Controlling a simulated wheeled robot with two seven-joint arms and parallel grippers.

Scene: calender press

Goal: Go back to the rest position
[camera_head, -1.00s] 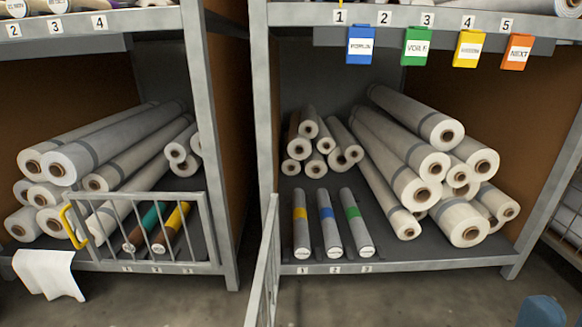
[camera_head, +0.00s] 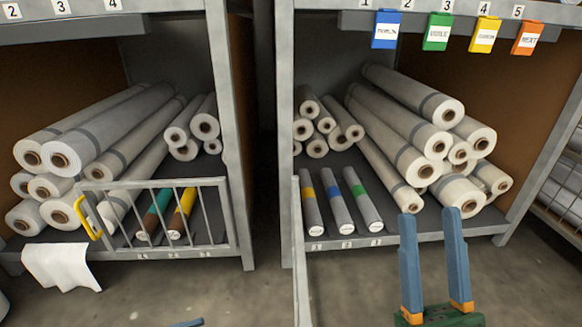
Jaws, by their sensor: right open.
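My right gripper (camera_head: 432,219) stands at the lower right, in front of the right shelf bay. Its two blue fingers are spread apart and point up in the picture, with nothing between them. The fingers rise from orange joints on a green body, which is cut off by the bottom edge. A small blue sliver (camera_head: 187,323) at the bottom edge left of centre looks like a tip of my left gripper. The rest of it is out of frame, so its jaws cannot be judged.
The left bay holds white rolls (camera_head: 110,125) behind a low gate (camera_head: 160,215) with a yellow handle (camera_head: 88,217). A white cloth (camera_head: 60,266) hangs there. The right bay holds rolls (camera_head: 410,115) and banded tubes (camera_head: 340,200). An open gate (camera_head: 301,260) juts forward. Coloured tags (camera_head: 437,31) hang above.

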